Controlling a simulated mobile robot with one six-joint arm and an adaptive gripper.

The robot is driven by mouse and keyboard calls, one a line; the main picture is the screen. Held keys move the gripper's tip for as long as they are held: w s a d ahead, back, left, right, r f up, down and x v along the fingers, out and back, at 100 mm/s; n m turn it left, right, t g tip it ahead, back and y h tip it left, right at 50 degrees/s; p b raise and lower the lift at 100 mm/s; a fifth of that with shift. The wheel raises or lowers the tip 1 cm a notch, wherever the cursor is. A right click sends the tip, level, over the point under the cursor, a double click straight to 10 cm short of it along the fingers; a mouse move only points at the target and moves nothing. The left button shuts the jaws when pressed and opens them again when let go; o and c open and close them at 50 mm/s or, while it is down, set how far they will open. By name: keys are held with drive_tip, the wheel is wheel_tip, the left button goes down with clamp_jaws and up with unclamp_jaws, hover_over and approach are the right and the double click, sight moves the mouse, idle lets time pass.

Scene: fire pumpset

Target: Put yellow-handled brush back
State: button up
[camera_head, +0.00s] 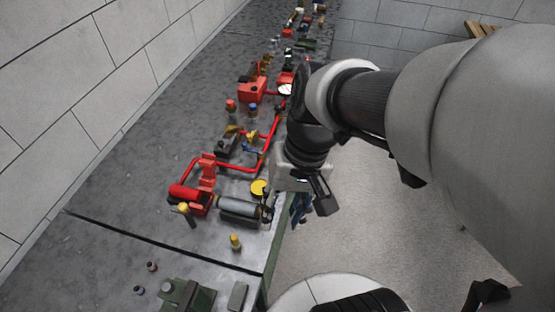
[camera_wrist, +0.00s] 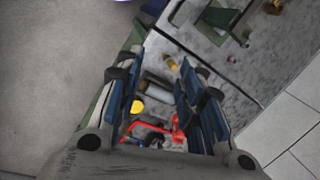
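Two small yellow-topped items stand on the bench: one (camera_head: 184,209) beside the red motor at left, one (camera_head: 235,241) nearer the bench's front edge. Either could be the yellow-handled brush; they are too small to tell, and no bristles show. In the wrist view a yellow-topped item (camera_wrist: 171,62) lies beyond the fingertips, between their lines. My gripper (camera_head: 300,208) hangs at the bench's right edge, above and to the right of both items. In the wrist view my gripper (camera_wrist: 158,78) has its fingers wide apart with nothing held between them.
A red and grey pumpset (camera_head: 208,172) with red pipes and a grey cylinder (camera_head: 240,208) fills the bench near my gripper. A yellow disc (camera_head: 259,188) is close by. A green vise-like block (camera_head: 187,296) stands at the front. Bare bench lies at left.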

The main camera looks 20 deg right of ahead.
wheel_tip(320, 180, up, 5)
drive_tip(key=s+d+n+t+h, duration=0.1)
drive_tip(key=s+n+t+h, duration=0.1)
drive_tip(key=t, duration=0.3)
drive_tip(key=shift+s+r+n+h, duration=0.2)
drive_tip(key=shift+s+n+h, duration=0.1)
drive_tip(key=shift+n, duration=0.3)
wheel_tip(320, 180, down, 3)
drive_tip(key=b, duration=0.3)
drive_tip(key=shift+f, duration=0.2)
